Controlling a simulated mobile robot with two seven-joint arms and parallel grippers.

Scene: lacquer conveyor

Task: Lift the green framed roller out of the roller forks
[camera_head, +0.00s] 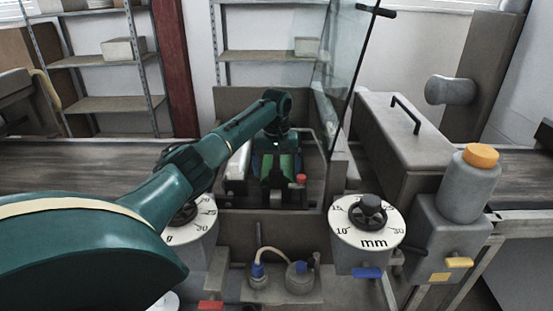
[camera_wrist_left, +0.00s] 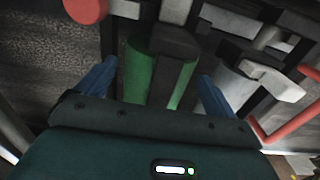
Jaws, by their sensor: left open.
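The green framed roller (camera_wrist_left: 138,72) shows in the left wrist view, with a dark bar of its frame across its middle. In the head view, part of the green roller (camera_head: 289,165) shows inside the machine's recess, partly hidden by my arm. My left gripper (camera_wrist_left: 157,88) is open. Its two blue fingers stand to either side of the green roller and its dark bar. I cannot tell whether they touch it. In the head view, the left gripper (camera_head: 277,178) is low over the recess. The roller forks are hard to make out. My right gripper is not in view.
A pale roller (camera_wrist_left: 232,86) lies beside the green one. A red knob (camera_head: 301,179) stands at the recess's right. A glass panel (camera_head: 346,60) rises right of the recess. A white mm dial (camera_head: 348,236) and a bottle with an orange cap (camera_head: 470,188) stand at front right.

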